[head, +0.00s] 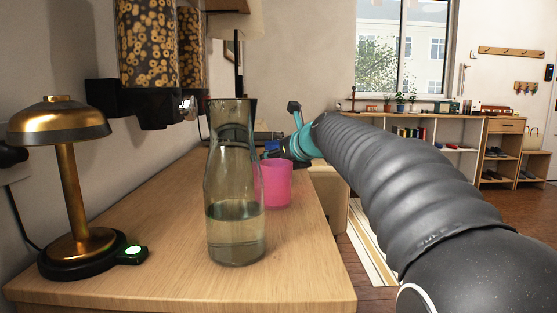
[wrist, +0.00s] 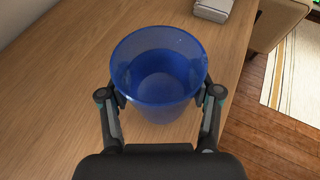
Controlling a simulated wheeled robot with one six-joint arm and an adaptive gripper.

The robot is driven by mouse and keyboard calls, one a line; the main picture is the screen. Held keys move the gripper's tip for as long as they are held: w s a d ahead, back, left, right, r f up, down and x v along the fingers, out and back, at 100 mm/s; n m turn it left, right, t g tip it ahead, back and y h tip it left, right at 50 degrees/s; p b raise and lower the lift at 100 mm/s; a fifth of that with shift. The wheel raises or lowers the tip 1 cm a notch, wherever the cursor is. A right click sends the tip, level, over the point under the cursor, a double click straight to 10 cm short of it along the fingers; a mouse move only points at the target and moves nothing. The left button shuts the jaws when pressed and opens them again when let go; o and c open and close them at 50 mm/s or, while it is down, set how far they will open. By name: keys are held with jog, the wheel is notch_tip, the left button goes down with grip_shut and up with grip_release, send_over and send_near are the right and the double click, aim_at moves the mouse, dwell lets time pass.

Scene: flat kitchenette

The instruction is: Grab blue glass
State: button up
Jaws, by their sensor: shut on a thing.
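The blue glass (wrist: 160,75) is a see-through, empty tumbler, seen from above in the wrist view. My gripper (wrist: 162,97) is shut on it, with one finger against each side. In the head view, a small patch of blue (head: 272,148) shows at my gripper, behind the pink cup. Most of the glass is hidden there by the pink cup and the carafe. I cannot tell whether its base touches the wooden counter (wrist: 60,110).
A glass carafe (head: 236,235) with liquid and a pink cup (head: 275,184) stand on the counter near my arm. A brass lamp (head: 68,190) is at the left, below cereal dispensers (head: 148,45). A grey object (wrist: 213,8) lies beyond the glass. The counter's edge is to the right.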

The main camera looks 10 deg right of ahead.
notch_tip(320, 180, up, 3)
jog(key=shift+d+r+p, duration=0.1)
jog(key=shift+r+p, duration=0.05)
jog(key=shift+p, duration=0.45)
jog(key=s+d+r+p, duration=0.1)
jog(key=s+d+r, duration=0.3)
jog(key=d, duration=0.6)
notch_tip(320, 180, up, 2)
jog(key=shift+d+r+p, duration=0.25)
jog(key=shift+p, duration=0.15)
jog(key=shift+s+d, duration=0.1)
jog(key=shift+s, duration=0.05)
